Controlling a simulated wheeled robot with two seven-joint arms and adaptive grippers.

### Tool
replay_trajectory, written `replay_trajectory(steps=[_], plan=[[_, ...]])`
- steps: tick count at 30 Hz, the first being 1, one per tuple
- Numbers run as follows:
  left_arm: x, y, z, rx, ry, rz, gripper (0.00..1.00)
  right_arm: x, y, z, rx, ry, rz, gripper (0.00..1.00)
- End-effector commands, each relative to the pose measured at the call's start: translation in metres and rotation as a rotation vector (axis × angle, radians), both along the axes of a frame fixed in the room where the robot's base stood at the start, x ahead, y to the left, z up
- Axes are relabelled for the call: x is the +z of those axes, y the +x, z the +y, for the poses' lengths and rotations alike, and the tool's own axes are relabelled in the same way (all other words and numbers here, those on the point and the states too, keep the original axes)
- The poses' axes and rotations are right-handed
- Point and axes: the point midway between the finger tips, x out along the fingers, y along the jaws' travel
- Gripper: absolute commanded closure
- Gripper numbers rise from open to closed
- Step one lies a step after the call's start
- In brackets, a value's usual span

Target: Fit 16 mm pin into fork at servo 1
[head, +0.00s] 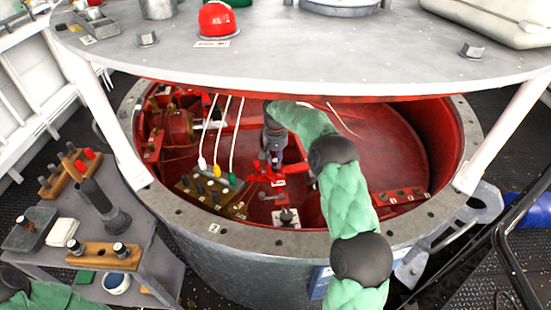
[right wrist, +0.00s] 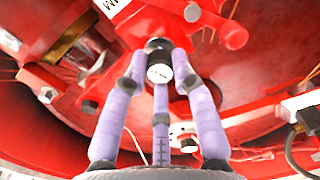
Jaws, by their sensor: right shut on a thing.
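My right gripper (head: 272,163) reaches down into the round red-lined well from above. In the right wrist view its purple fingers (right wrist: 160,75) are shut on a short pin (right wrist: 159,72) with a dark upper part and a bright metal end bearing small marking. Red bracket work (right wrist: 228,33), which may be the fork, is close beyond the fingertips; I cannot tell whether the pin touches it. In the head view a small red linkage (head: 262,178) with a white number tag lies just below the gripper. My left arm's green sleeve shows at the bottom left; its gripper is out of view.
A grey round top on white posts overhangs the well (head: 213,228). A block with white, yellow and green plugs (head: 212,192) and cables stands left of the gripper. The side bench holds wooden pin racks (head: 88,257), a dark tool (head: 103,208) and a small tray (head: 30,228).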

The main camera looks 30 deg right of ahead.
Motion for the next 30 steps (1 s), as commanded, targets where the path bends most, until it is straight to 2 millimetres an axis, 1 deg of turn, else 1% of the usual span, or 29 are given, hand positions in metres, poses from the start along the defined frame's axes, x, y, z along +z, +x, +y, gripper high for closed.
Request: replay_trajectory(steps=[18, 19, 20, 21, 22, 30], plan=[[-0.0012, 0.0000, 0.0000, 0.000, 0.000, 0.000, 0.00, -0.0106, 0.0000, -0.0001, 0.000, 0.000, -0.001, 1.00], [-0.0012, 0.0000, 0.0000, 0.000, 0.000, 0.000, 0.00, -0.0107, 0.0001, -0.0002, 0.000, 0.000, -0.001, 0.70], [-0.0011, 0.0001, 0.0001, 0.000, 0.000, 0.000, 0.00, -0.0104, 0.0001, -0.0002, 0.000, 0.000, -0.001, 0.62], [-0.0011, 0.0001, 0.0001, 0.000, 0.000, 0.000, 0.00, -0.0104, 0.0001, -0.0002, 0.000, 0.000, -0.001, 0.50], [-0.0011, 0.0001, 0.0001, 0.000, 0.000, 0.000, 0.00, -0.0104, 0.0001, -0.0002, 0.000, 0.000, -0.001, 0.45], [-0.0011, 0.0001, 0.0001, 0.000, 0.000, 0.000, 0.00, -0.0108, -0.0001, 0.0001, 0.000, 0.000, 0.000, 0.45]])
